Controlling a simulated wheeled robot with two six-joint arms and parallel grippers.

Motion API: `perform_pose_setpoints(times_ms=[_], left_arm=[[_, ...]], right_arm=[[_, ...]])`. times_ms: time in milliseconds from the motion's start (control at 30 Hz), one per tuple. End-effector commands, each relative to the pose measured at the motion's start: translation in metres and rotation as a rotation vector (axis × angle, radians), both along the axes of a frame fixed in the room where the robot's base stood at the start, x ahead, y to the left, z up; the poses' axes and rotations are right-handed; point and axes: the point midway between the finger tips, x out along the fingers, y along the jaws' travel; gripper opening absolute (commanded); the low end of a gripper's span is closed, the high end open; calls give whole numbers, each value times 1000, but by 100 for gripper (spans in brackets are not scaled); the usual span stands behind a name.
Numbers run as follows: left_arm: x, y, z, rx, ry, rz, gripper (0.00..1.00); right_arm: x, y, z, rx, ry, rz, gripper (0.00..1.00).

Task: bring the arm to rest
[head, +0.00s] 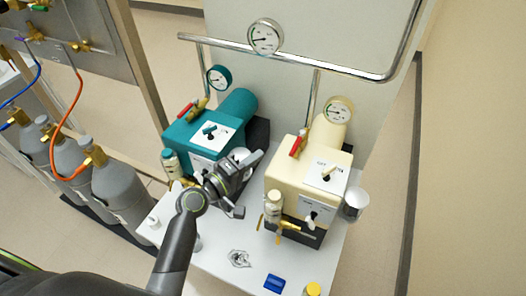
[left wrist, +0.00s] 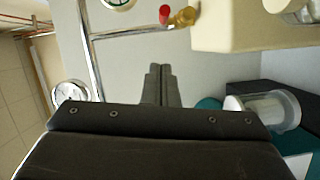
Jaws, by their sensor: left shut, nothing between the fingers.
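My left arm comes in from the lower left in the head view. My left gripper (head: 250,165) is in front of the teal pump unit (head: 205,130), in the space between it and the cream pump unit (head: 310,175). In the left wrist view its two dark fingers (left wrist: 161,84) lie together with nothing between them. The cream unit (left wrist: 245,27) shows at the top right there, and part of the teal unit (left wrist: 208,104) at the right. I cannot tell whether the gripper touches either unit. My right gripper is not in view.
The white table (head: 215,258) carries both units, with a blue object (head: 274,283) and a yellow-capped item (head: 313,289) at its front. A metal pipe (head: 340,68) with a gauge (head: 265,37) runs behind. Grey cylinders (head: 118,190) stand left. Floor is clear at right.

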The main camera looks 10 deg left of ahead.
Motion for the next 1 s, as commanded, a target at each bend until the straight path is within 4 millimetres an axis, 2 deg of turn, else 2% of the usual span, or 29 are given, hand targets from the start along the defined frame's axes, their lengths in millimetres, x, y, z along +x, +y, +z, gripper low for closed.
perform_pose_setpoints(times_ms=[100, 233, 433, 767, 867, 967, 1000], left_arm=[[-14, 7, -1, 1, 0, 1, 0], [-23, 11, 1, 1, -1, 1, 0], [-26, 12, 2, 0, 0, 0, 0], [-26, 12, 1, 4, 0, -1, 0], [-34, 12, -5, 61, 10, -14, 0], [-55, 15, -22, 219, 39, -50, 0], [-68, 18, -33, 309, 61, -71, 0]], right_arm=[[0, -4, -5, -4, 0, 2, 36], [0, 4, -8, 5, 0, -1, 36], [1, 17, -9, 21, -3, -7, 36], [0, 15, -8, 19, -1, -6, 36], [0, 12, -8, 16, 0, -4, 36], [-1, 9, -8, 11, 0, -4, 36], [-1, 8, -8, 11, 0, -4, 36]])
